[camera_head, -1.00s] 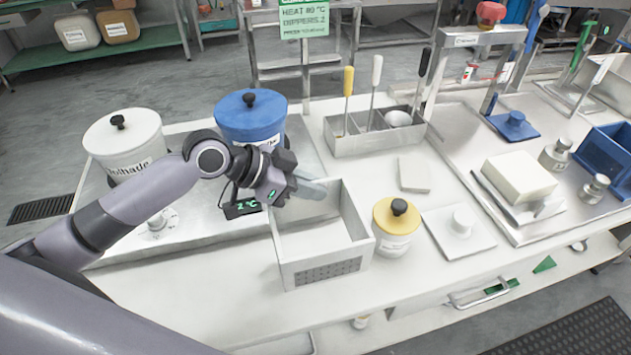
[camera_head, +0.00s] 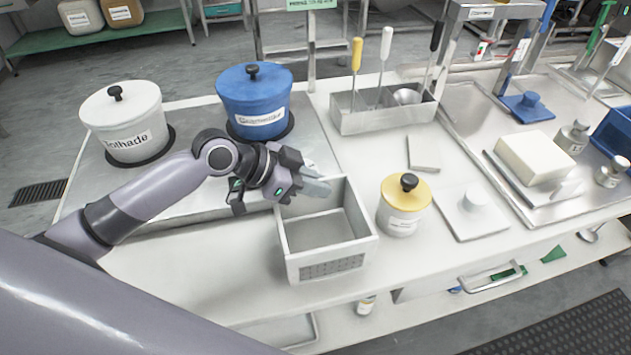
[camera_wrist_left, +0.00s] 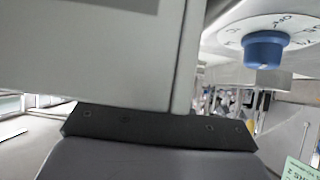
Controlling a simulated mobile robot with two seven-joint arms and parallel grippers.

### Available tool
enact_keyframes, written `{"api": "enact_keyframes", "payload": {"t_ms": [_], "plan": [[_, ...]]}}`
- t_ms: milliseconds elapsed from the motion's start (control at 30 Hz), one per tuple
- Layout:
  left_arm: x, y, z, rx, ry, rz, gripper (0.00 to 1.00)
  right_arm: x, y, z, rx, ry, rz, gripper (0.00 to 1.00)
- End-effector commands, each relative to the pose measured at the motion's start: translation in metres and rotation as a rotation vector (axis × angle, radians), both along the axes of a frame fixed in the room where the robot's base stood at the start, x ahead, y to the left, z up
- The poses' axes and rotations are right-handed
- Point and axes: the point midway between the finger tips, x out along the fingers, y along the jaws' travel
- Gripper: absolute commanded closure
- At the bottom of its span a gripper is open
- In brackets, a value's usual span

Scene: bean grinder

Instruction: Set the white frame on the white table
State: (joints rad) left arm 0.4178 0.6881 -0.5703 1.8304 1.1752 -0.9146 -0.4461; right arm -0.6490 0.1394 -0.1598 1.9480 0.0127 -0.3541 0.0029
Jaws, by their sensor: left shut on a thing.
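The white frame (camera_head: 330,266) is an open, box-like piece with a perforated front. It stands upright over the front part of the white table (camera_head: 210,265), left of the yellow-lidded canister. I cannot tell whether its base touches the table. My left gripper (camera_head: 312,184) is shut on its back left wall from the upper left, and its fingers hide that corner. In the left wrist view a pale panel (camera_wrist_left: 90,50), seemingly the frame, fills the upper left. My right gripper is not in view.
The yellow-lidded canister (camera_head: 404,207) is close on the frame's right. White (camera_head: 127,125) and blue (camera_head: 255,100) pots stand on the steel hob behind. A utensil tray (camera_head: 383,117) is at the back. A flat white plate (camera_head: 482,220) lies right. The table's left front is clear.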

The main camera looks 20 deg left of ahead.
Motion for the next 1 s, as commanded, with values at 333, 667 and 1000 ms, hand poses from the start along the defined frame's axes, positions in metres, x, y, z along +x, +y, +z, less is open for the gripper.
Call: {"api": "enact_keyframes", "payload": {"t_ms": [333, 667, 1000], "plan": [[0.000, 0.000, -0.004, -0.002, 0.000, 0.000, 1.00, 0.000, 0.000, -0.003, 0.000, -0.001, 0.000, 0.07], [0.000, 0.000, -0.011, -0.002, 0.000, 0.000, 1.00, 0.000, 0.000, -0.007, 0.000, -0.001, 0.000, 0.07], [0.000, 0.000, -0.011, -0.001, 0.000, -0.001, 0.57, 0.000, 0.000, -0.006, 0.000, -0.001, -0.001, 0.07]]}}
